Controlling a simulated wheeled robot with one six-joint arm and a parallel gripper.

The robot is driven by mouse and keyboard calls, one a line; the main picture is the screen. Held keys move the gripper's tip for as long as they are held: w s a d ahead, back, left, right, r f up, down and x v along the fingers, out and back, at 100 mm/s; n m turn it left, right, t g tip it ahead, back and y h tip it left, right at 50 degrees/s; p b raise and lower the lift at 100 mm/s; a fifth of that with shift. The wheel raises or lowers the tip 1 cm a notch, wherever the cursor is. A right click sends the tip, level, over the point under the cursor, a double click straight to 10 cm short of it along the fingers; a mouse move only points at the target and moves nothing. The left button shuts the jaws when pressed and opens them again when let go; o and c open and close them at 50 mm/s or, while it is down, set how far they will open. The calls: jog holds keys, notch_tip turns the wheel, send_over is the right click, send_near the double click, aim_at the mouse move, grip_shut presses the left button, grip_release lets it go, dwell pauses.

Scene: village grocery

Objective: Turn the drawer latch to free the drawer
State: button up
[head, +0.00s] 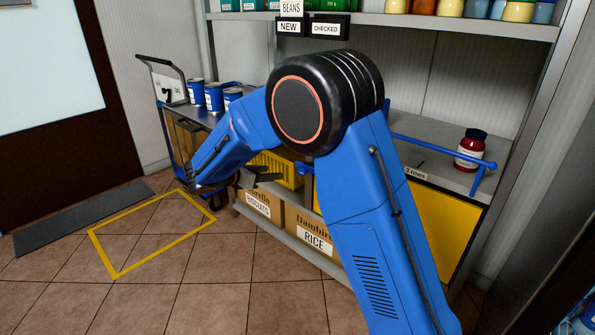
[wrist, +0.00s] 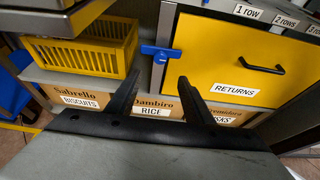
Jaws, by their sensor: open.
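The yellow drawer (wrist: 225,60) labelled RETURNS is in the wrist view, right of centre, with a black handle (wrist: 262,67). Its front looks shut. It also shows in the head view (head: 445,225), partly behind my arm. The blue latch (wrist: 160,53) is at the drawer's left edge, its bar lying roughly level and its right end reaching the drawer front. My gripper (wrist: 159,80) is open and empty, its two dark fingers pointing toward the latch. The fingertips appear just below the latch and apart from it. In the head view, my arm hides much of this area.
A yellow crate (wrist: 85,50) stands left of the latch. Cardboard boxes marked BISCUITS (head: 260,204) and RICE (head: 312,238) sit on the low shelf. A red jar (head: 470,150) stands on the shelf above the drawer. A cart with blue cans (head: 213,97) is at left.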

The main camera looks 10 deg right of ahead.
aim_at(301, 171)
jog(key=x, duration=1.7)
jog(key=shift+s, duration=0.1)
jog(key=c, duration=1)
